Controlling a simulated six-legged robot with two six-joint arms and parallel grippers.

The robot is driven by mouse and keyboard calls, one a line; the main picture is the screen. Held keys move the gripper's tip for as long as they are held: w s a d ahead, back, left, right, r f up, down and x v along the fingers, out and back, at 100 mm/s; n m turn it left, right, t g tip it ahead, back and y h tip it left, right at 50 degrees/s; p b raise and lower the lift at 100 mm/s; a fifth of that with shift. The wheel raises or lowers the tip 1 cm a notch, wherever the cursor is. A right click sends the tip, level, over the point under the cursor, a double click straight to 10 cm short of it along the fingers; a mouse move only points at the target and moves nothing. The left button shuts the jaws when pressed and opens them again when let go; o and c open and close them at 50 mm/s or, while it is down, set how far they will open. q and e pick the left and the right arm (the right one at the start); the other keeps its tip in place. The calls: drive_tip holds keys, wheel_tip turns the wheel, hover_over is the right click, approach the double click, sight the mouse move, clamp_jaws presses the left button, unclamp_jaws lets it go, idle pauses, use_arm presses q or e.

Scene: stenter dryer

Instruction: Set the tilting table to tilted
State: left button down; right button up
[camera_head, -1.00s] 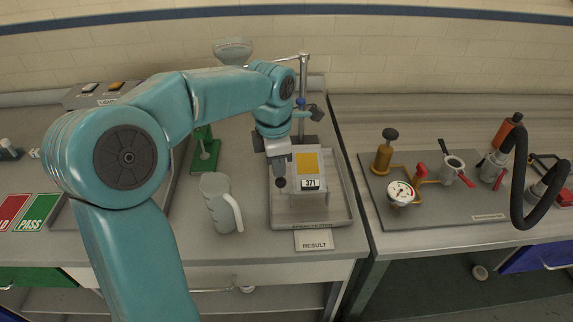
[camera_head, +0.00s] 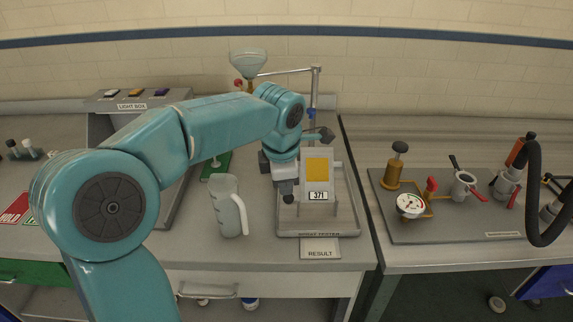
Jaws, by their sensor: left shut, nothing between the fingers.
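The spray tester stands on the bench in a grey tray (camera_head: 345,222). Its tilting table is a pale plate (camera_head: 332,186) bearing a yellow square (camera_head: 317,171) and a tag reading 371. The plate looks inclined, its face turned toward me. My left gripper (camera_head: 288,198) is shut and empty. It points down at the left edge of the plate; whether it touches cannot be told. My left arm covers part of the bench behind it. My right gripper is not in view.
A clear jug (camera_head: 228,206) stands close left of the tray. A funnel (camera_head: 248,64) hangs on a stand (camera_head: 316,95) behind. A RESULT card (camera_head: 320,248) lies in front. A valve and gauge board (camera_head: 400,230) is on the right bench.

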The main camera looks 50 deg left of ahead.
use_arm(q)
drive_tip(key=shift+s+d+f, duration=0.1)
drive_tip(key=shift+d+f, duration=0.05)
drive_tip(key=shift+d, duration=0.1)
idle(0.6)
